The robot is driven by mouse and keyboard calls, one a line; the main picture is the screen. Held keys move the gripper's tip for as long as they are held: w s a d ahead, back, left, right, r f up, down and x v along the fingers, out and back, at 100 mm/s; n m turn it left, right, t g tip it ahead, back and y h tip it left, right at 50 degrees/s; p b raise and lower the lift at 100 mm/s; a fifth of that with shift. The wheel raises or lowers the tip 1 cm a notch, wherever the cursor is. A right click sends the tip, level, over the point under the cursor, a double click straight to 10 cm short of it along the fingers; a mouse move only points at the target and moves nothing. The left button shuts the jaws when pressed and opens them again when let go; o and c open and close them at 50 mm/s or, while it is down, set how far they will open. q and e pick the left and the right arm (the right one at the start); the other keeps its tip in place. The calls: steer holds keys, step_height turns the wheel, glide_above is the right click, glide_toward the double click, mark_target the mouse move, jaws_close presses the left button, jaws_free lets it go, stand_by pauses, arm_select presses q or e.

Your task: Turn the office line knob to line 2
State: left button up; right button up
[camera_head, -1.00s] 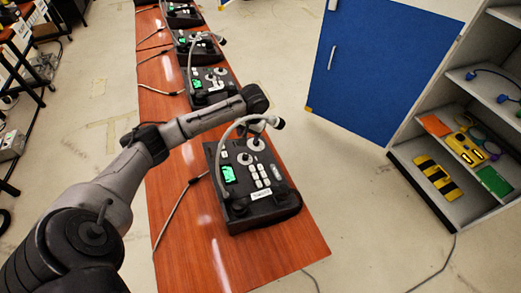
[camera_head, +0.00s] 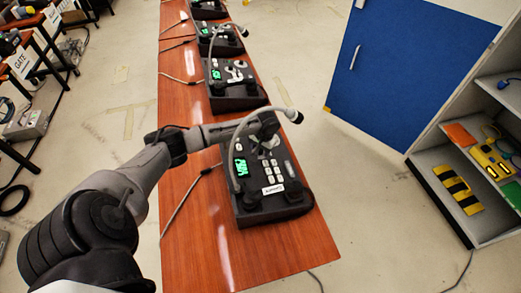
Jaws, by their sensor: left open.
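The nearest paging phone (camera_head: 262,207) is a dark console with a lit green display (camera_head: 241,168), several white buttons and a bent gooseneck microphone (camera_head: 232,158). Its small white front label (camera_head: 273,189) is too blurred to read, so I cannot tell whether it is the office phone. A pale round knob (camera_head: 260,146) sits at the upper part of its panel, partly hidden. My left gripper (camera_head: 263,137) is open and points down at this knob. I cannot tell whether its fingers touch the knob or straddle it. My right gripper is not in view.
More phones stand farther along the brown table (camera_head: 215,255), the closest being a second phone (camera_head: 235,88). A blue cabinet door (camera_head: 400,70) and shelves with a yellow device (camera_head: 490,160) are to the right. The microphone arcs close to my left gripper.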

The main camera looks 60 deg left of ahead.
arm_select(q)
steer(key=shift+f, duration=0.35)
steer(key=shift+c, duration=0.5)
